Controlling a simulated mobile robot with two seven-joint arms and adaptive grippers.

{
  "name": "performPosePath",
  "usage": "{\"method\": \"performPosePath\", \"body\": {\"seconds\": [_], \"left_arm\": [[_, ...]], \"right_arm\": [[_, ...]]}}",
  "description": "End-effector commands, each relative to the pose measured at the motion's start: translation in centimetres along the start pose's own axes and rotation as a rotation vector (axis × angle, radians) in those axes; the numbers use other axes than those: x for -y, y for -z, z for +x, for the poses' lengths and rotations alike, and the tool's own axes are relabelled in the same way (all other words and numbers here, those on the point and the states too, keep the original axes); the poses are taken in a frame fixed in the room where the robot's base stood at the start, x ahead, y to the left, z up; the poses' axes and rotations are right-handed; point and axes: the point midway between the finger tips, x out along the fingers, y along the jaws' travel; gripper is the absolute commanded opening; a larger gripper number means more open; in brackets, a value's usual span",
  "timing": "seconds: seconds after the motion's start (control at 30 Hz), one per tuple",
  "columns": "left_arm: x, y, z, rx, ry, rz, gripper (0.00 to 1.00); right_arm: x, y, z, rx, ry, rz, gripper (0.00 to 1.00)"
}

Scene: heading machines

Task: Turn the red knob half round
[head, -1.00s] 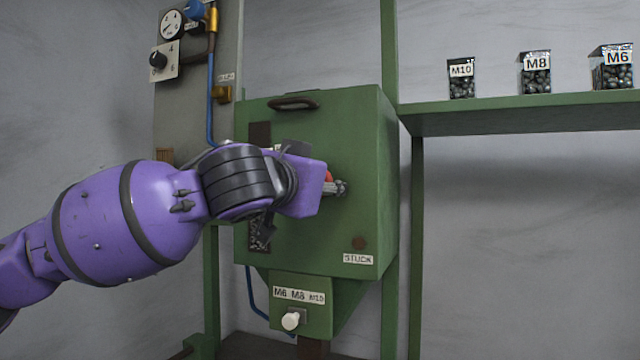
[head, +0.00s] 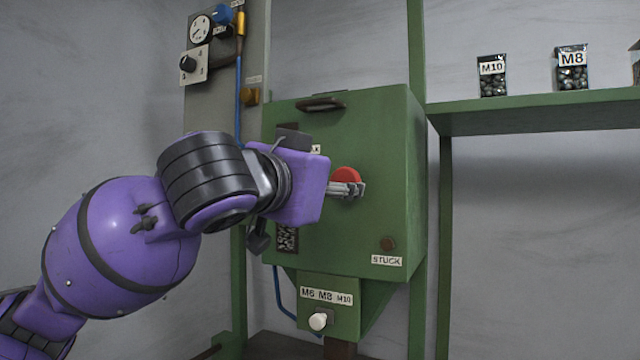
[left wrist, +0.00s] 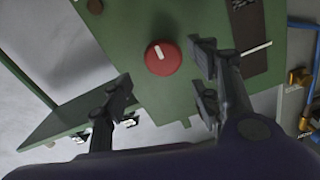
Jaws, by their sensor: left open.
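The red knob (head: 347,175) is on the front of the green machine box (head: 370,130). In the head view its lower part is hidden behind my left gripper (head: 350,190). In the left wrist view the round red knob (left wrist: 162,58) shows whole, with a white mark on its face. My left gripper (left wrist: 165,95) is open there, with its fingers apart. The knob appears between the fingers and beyond their tips, nearer the right finger; I cannot tell whether they touch it. My right gripper is not in view.
A "STUCK" label (head: 387,261) and a brown button (head: 388,243) sit low on the box. Below is a white knob (head: 318,321) under an M6 M8 M10 label. A gauge panel (head: 225,100) stands left. A shelf (head: 540,110) at right holds bins.

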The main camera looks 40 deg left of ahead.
Motion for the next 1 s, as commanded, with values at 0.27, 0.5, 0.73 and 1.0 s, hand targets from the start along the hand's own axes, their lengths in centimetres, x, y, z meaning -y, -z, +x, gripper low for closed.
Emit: {"method": "performPosePath", "body": {"seconds": [0.27,0.5,0.73,1.0], "left_arm": [[0.0,0.0,-3.2,0.0,0.0,0.0,0.56],[0.0,-0.1,-3.5,0.001,0.0,0.0,0.56],[0.0,0.0,-3.5,0.001,0.0,0.0,0.56],[-0.2,-2.4,-2.3,0.045,-0.004,0.006,0.56]], "right_arm": [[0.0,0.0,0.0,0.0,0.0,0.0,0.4],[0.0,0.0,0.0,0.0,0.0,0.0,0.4],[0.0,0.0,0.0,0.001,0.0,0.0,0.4],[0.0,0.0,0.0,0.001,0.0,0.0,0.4]]}}
